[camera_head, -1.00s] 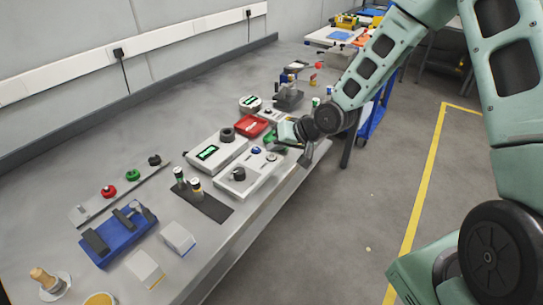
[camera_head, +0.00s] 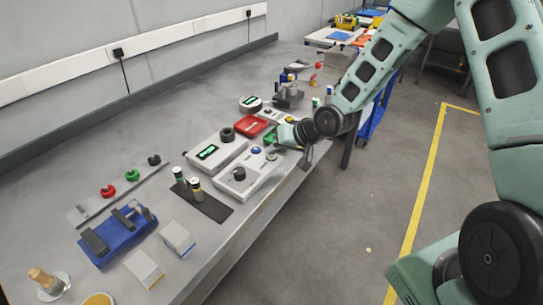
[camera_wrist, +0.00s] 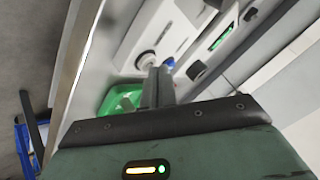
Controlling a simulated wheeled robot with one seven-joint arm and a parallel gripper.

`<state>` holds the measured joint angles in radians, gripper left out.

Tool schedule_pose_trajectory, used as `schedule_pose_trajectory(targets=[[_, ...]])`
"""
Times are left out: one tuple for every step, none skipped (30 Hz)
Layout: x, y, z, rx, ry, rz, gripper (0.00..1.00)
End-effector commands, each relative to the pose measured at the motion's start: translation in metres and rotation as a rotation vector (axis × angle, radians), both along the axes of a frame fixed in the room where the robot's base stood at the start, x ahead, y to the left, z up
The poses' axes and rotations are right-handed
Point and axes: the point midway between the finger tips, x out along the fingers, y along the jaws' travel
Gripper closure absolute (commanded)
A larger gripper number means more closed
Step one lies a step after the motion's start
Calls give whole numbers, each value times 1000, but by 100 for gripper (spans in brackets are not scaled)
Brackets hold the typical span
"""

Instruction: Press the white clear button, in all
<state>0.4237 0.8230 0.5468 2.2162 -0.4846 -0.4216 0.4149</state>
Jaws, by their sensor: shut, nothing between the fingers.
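A pale control box (camera_head: 262,172) stands near the front edge of the bench, with a black knob (camera_head: 239,174), a blue button (camera_head: 256,150) and a white button (camera_head: 271,156) on top. In the wrist view the white button (camera_wrist: 145,60) is just left of my fingertips and the blue button (camera_wrist: 169,62) just right of them. My gripper (camera_wrist: 159,70) is shut and empty, over the far end of the box. Part of the white button is hidden behind the fingers; whether they touch it I cannot tell. My gripper also shows in the head view (camera_head: 275,145).
A second pale box (camera_head: 217,150) with a green display and a red tray (camera_head: 251,126) are close by. A green tray (camera_wrist: 119,99) lies beside my fingers. A black mat (camera_head: 213,207) with small cylinders and a blue fixture (camera_head: 118,240) stand nearer.

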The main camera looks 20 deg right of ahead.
Motion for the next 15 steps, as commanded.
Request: schedule_pose_trajectory(targets=[[0, 0, -1, 0, 0, 0, 100], [0, 0, -1, 0, 0, 0, 100], [0, 0, -2, 0, 0, 0, 100], [0, 0, -2, 0, 0, 0, 100], [0, 0, -3, 0, 0, 0, 100], [0, 0, -3, 0, 0, 0, 100], [0, 0, -3, 0, 0, 0, 100], [0, 0, -4, 0, 0, 0, 100], [0, 0, -4, 0, 0, 0, 100], [0, 0, -5, 0, 0, 0, 100], [0, 0, -5, 0, 0, 0, 100], [0, 0, -5, 0, 0, 0, 100], [0, 0, -6, 0, 0, 0, 100], [0, 0, -6, 0, 0, 0, 100], [0, 0, -7, 0, 0, 0, 100]])
